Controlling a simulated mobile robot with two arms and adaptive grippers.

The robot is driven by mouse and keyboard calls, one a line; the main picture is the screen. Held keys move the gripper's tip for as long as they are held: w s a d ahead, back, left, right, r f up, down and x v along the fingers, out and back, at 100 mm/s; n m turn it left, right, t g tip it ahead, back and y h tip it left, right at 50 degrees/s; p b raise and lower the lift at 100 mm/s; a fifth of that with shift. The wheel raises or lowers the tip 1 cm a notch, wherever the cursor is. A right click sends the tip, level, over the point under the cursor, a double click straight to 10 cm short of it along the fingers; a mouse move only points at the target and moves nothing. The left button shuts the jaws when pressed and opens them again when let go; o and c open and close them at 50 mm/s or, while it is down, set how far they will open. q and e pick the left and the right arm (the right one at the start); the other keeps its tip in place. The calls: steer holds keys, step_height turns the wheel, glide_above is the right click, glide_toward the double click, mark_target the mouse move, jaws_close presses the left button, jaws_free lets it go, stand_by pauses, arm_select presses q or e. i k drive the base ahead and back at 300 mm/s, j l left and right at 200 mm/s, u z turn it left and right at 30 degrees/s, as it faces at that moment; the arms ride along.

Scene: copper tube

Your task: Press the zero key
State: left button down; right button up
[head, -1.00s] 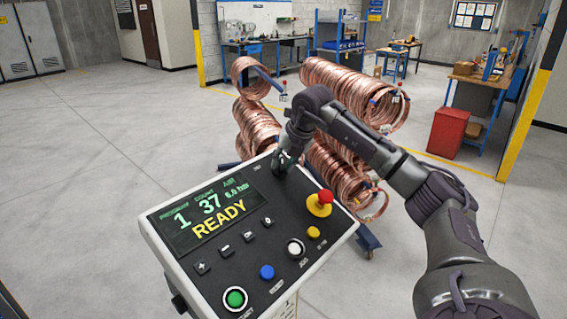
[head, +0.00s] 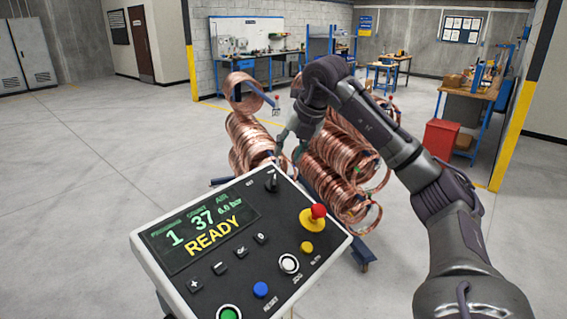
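The zero key (head: 261,238) is a small dark square button on the control panel (head: 290,215). It ends a row with a plus key (head: 195,285), a minus key (head: 220,267) and an OK key (head: 241,252), and nothing covers it. The panel's screen (head: 200,232) reads 1, 37, 6.0 bar and READY. My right gripper (head: 283,148) hangs beyond the panel's top edge, apart from the zero key. My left gripper is not in view.
The panel also bears a red-topped emergency stop (head: 314,217), a yellow button (head: 306,247), a white button (head: 289,264), a blue button (head: 261,289), a green button (head: 229,313) and a black switch (head: 271,181). Copper coils (head: 335,165) on a rack stand behind. The floor at left is clear.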

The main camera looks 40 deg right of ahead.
mark_target(260, 236)
steer(key=k+l, duration=0.1)
steer(key=k, duration=0.65)
steer(key=k+l, duration=0.1)
steer(key=k, duration=0.65)
